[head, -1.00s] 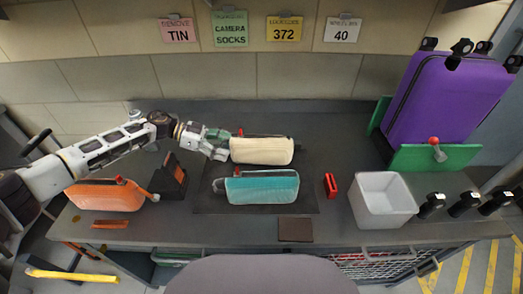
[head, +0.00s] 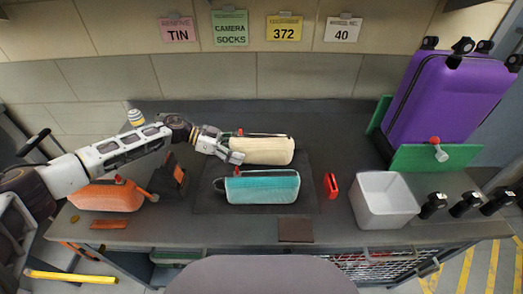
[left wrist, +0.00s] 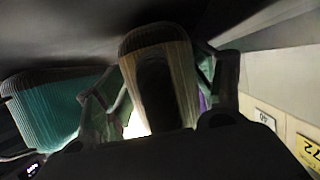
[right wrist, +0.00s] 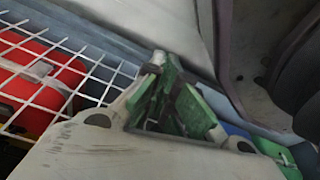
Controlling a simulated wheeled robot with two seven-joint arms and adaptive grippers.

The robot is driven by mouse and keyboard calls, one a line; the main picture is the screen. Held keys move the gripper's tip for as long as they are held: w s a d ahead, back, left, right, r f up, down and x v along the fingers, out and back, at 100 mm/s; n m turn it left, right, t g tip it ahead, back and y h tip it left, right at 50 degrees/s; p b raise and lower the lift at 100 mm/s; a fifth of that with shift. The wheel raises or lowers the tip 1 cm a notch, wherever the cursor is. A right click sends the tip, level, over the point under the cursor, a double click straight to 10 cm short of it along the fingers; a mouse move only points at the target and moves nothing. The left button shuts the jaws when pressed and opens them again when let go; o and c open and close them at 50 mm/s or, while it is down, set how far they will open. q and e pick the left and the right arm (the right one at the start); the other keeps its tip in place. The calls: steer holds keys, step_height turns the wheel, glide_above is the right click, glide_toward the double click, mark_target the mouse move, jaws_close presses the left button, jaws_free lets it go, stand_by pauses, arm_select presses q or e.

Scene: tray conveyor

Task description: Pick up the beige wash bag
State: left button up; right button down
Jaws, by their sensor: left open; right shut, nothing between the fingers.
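The beige wash bag (head: 264,150) lies on the dark mat at the back, its long side running left to right. My left gripper (head: 237,149) is open at the bag's left end. In the left wrist view the beige bag (left wrist: 158,45) shows between the spread fingers of the left gripper (left wrist: 160,95). Whether the fingers touch it I cannot tell. My right gripper (right wrist: 178,105) is shut and empty, low by a wire basket, and shows only in the right wrist view.
A teal bag (head: 262,188) lies just in front of the beige one and shows in the left wrist view (left wrist: 45,105). An orange bag (head: 105,196) lies to the left. A red item (head: 331,186), a white bin (head: 385,199) and a purple suitcase (head: 445,98) stand to the right.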

mark_target(237, 137)
steer(key=shift+s+f, duration=0.15)
steer(key=shift+s, duration=0.25)
arm_select(q)
steer(key=shift+c, duration=0.3)
steer(key=c, duration=1.1)
arm_select(e)
steer(key=shift+w+d+r, duration=0.1)
steer(key=shift+w+r, duration=0.1)
steer(key=shift+w, duration=0.55)
arm_select(q)
steer(key=shift+o, duration=0.2)
steer(key=shift+r, duration=0.15)
